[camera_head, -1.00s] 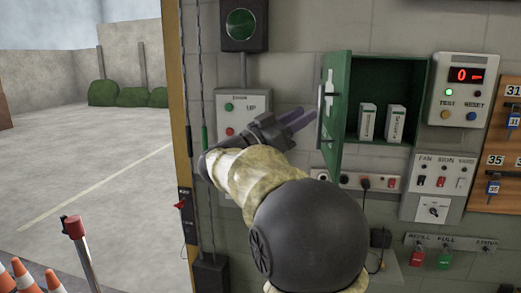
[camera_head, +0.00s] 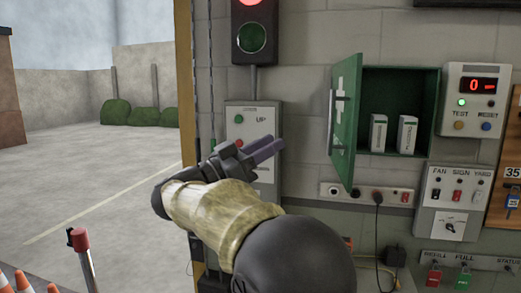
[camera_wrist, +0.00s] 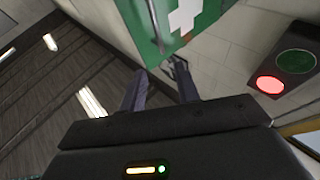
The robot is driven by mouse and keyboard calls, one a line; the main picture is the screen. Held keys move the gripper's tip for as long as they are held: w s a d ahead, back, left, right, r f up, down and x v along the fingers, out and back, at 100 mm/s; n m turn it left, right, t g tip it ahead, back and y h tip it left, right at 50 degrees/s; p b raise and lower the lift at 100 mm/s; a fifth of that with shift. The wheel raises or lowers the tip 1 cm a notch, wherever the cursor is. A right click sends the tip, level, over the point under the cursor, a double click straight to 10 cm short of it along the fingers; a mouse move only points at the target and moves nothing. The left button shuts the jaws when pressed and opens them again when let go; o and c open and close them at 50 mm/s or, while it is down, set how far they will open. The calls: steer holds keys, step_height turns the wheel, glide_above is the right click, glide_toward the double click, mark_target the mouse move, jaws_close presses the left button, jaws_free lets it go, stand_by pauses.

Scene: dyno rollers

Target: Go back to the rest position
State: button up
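My gripper (camera_head: 277,144) is raised in front of the wall, left of the green cabinet (camera_head: 400,82). Its two dark fingers are apart with nothing between them, as the wrist view also shows (camera_wrist: 162,74). The cabinet's green door (camera_head: 345,120) stands swung open to the left, and my fingertips are to the left of it in the head view. In the wrist view the door (camera_wrist: 205,14) with its white cross is just beyond the fingers. I cannot tell the exact distance between them.
A grey UP box (camera_head: 240,125) is on the wall behind my gripper. A signal (camera_head: 252,38) with a lit red lamp hangs above it. Two white boxes (camera_head: 378,133) stand in the cabinet. A red-topped post (camera_head: 79,240) and orange cones (camera_head: 22,284) are at lower left; the yard is open.

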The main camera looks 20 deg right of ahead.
steer(key=w+a+f+n+t+y, duration=0.4)
steer(key=w+f+n+t+y, duration=0.4)
steer(key=w+n+t+y, duration=0.6)
steer(key=s+a+f+n+y, duration=0.2)
steer(key=f+y, duration=0.1)
steer(key=f, duration=0.4)
steer(key=s+a+f+n+y, duration=0.1)
steer(key=s+a+f+y, duration=0.15)
steer(key=f, duration=0.45)
steer(key=s+f+g+y, duration=0.3)
steer(key=s+f+g, duration=1)
steer(key=s+f, duration=1)
steer(key=shift+s+d, duration=0.25)
steer(key=shift+s, duration=0.15)
steer(key=shift+w, duration=0.1)
